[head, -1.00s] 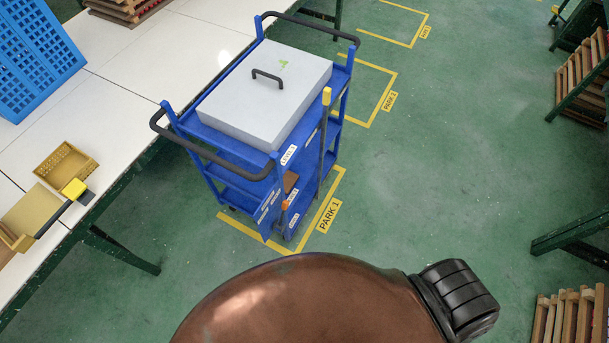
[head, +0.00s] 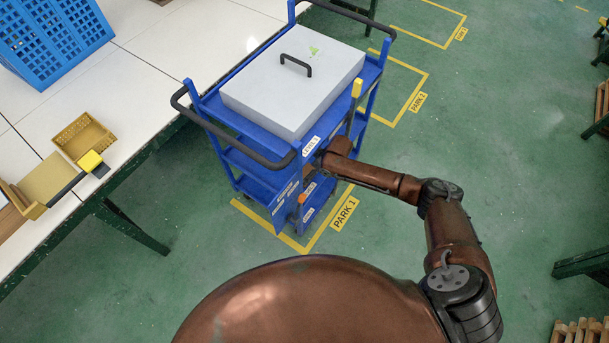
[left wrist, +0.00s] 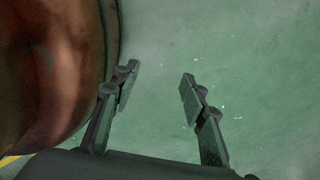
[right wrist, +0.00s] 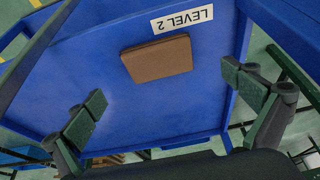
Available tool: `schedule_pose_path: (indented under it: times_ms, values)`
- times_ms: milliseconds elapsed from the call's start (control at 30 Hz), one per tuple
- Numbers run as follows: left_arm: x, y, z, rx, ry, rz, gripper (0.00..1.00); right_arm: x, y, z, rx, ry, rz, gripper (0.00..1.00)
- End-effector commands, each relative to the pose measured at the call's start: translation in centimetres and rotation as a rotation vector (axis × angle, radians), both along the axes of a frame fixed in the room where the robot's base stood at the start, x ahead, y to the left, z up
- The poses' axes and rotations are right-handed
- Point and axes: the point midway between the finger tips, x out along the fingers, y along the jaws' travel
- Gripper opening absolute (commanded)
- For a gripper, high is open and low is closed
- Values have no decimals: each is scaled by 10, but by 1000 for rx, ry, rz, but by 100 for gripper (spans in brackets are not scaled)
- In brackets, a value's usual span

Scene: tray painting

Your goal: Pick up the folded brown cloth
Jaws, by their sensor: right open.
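The folded brown cloth (right wrist: 158,59) is a flat square lying on a blue trolley shelf (right wrist: 115,90) beside the LEVEL 2 label, in the right wrist view. My right gripper (right wrist: 163,88) is open and empty; the cloth lies beyond its fingertips, between their lines and apart from them. In the head view my right arm reaches to the side of the blue trolley (head: 262,186); my right gripper and the cloth cannot be made out there. My left gripper (left wrist: 160,85) is open and empty above the green floor in the left wrist view, and is outside the head view.
A grey lidded box (head: 292,83) with a dark handle covers the trolley's top. Dark rails and upright posts frame the trolley. A white table (head: 140,68) stands to the left with a blue crate (head: 48,35) and small yellow trays (head: 84,136).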

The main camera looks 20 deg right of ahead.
Motion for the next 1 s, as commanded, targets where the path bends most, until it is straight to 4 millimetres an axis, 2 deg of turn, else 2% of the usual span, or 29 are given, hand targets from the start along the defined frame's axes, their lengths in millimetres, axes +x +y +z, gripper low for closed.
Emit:
schedule_pose_path:
  times_ms: [200, 600, 900, 1000]
  values:
    - [-18, -1, -10, 0, 23, 2, 40, 7, 6, -21, -2, 3, 4, 100]
    - [-27, -2, -32, -2, 41, 1, 40, 28, 18, -65, -2, 2, 3, 100]
    - [-23, -2, -32, -1, 35, 0, 40, 30, 19, -66, -2, 0, 2, 100]
    - [-23, -2, -32, -2, 34, 1, 40, 29, 19, -66, -2, 0, 2, 93]
